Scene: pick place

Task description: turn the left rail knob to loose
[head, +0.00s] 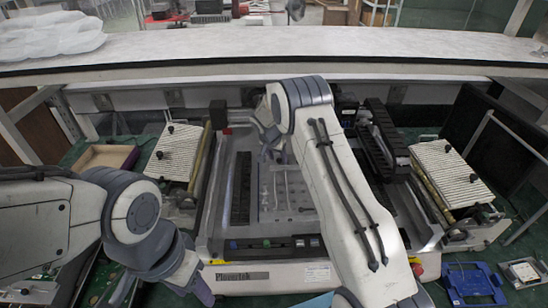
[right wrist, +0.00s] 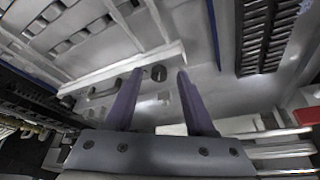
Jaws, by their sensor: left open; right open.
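In the right wrist view a pale rail (right wrist: 110,72) crosses the picture. A dark round knob (right wrist: 158,73) sits at it, between and just beyond the purple fingertips of my right gripper (right wrist: 158,76). The jaws are open, one finger on each side, and I see no clear contact. A second dark knob (right wrist: 67,101) is further left along the rail. I cannot tell either knob's turned position. In the head view my right arm reaches over the machine (head: 222,190), hiding much of its middle. My left gripper (head: 203,290) is low at the machine's front left, its jaws barely visible.
Ribbed white panels (head: 172,152) and (head: 452,172) flank the machine. A dark cable chain (head: 385,140) stands right of my right arm. A shallow box (head: 105,157) lies at left, and a blue holder (head: 473,282) at front right. A pale shelf (head: 270,45) spans the back.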

